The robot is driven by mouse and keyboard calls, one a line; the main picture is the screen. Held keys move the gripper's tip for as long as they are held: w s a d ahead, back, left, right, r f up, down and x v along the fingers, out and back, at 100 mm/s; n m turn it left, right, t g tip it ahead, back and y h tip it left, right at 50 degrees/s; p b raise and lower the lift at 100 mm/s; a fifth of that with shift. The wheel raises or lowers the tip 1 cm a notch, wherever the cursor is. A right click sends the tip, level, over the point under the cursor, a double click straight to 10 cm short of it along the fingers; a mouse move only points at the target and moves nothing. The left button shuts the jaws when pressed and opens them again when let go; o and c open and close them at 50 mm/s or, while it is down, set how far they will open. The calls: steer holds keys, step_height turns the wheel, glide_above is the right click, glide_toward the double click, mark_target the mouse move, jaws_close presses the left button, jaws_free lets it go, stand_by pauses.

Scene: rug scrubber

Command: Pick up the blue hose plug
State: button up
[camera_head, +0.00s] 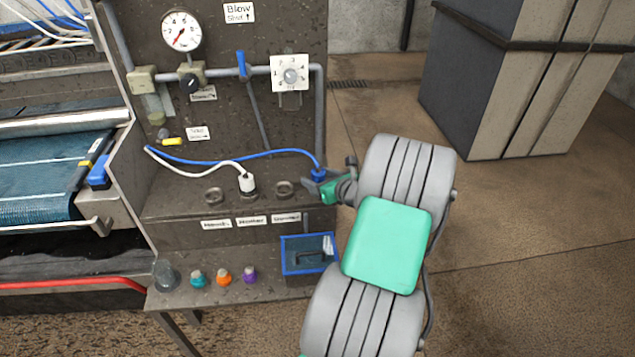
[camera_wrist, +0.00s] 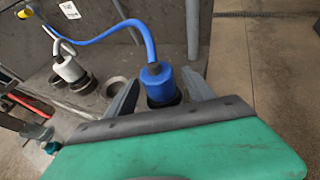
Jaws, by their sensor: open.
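The blue hose plug (camera_head: 318,174) is at the right end of the panel's ledge, at the end of a blue hose. In the wrist view the blue plug (camera_wrist: 157,83) stands upright between the two open fingers of my gripper (camera_wrist: 160,98). The fingers lie on either side of it, with gaps that look clear. In the head view my gripper (camera_head: 325,188) is at the plug and partly hidden by my arm. The plug's lower end is dark, and I cannot tell whether it sits in a socket.
A white hose plug (camera_head: 247,182) stands in the middle socket, with an empty-looking socket (camera_head: 284,188) to its right. A blue-rimmed tray (camera_head: 309,271) and several coloured knobs (camera_head: 223,277) lie on the lower shelf. A pressure gauge (camera_head: 181,31) is on the panel above. Open floor lies right.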

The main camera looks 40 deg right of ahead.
steer(key=shift+w+f, duration=0.15)
steer(key=shift+w, duration=0.2)
steer(key=shift+c, duration=0.5)
jaws_close()
